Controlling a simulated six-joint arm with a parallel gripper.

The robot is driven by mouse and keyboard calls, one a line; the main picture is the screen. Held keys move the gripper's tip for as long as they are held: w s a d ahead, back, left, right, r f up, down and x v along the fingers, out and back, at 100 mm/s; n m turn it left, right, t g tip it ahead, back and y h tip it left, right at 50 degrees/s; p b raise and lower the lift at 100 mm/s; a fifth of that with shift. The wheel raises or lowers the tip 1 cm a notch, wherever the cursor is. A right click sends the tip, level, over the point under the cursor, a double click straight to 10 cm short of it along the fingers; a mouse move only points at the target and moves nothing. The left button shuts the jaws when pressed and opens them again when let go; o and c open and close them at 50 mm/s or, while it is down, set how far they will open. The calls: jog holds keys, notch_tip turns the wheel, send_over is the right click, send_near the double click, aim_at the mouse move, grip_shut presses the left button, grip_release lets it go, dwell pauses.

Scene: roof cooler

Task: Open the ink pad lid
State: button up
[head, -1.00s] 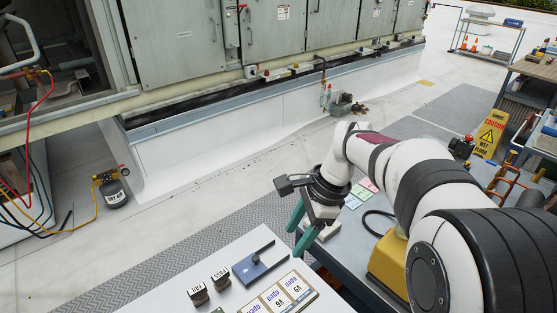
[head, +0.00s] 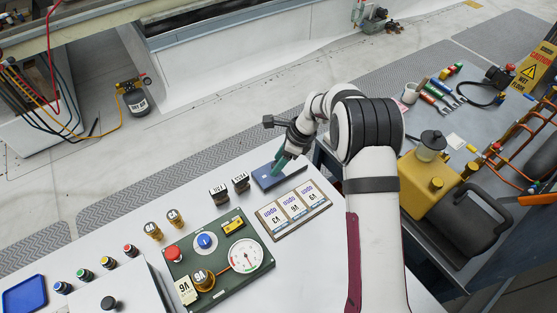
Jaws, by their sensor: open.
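The ink pad (head: 268,180) is a flat blue rectangle on the white bench top, near its far edge, right of two small stamps. It lies flat, and the small knob seen on it earlier is now hidden behind my fingers. My gripper (head: 279,168) has teal fingers pointing down at the middle of the pad. The fingers overlap the pad in this view, and I cannot tell whether they touch it. The jaws are open, though the gap between them is hard to see from here.
Two dark stamps (head: 230,188) with white labels stand just left of the pad. A tray of labelled cards (head: 294,210) lies in front of it. A green panel (head: 238,241) with a gauge is nearer. A grey side table (head: 440,130) adjoins on the right.

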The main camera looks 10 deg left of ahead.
jog(key=shift+f, duration=0.15)
grip_shut()
dwell(1.4)
